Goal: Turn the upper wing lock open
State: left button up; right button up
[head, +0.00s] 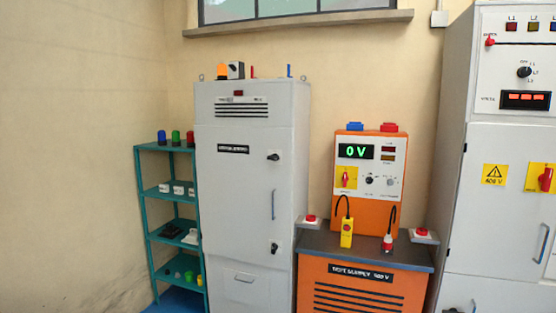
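The upper wing lock (273,157) is a small black knob on a pale plate. It sits near the right edge of the grey cabinet door (230,190), above a blue-grey vertical handle (273,205). A similar lower wing lock (274,248) sits below the handle. The cabinet door looks shut. The exact angle of the upper lock's wing is too small to tell. Neither of my grippers shows in the head view.
A teal shelf (172,147) with small parts stands left of the cabinet. An orange test supply (365,209) reading 0 V stands to the right on a dark-topped bench (365,249). A large grey switch cabinet (500,220) stands at the far right.

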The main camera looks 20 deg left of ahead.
aim_at(273, 156)
jog(key=i, duration=0.9)
jog(key=j+u, duration=0.05)
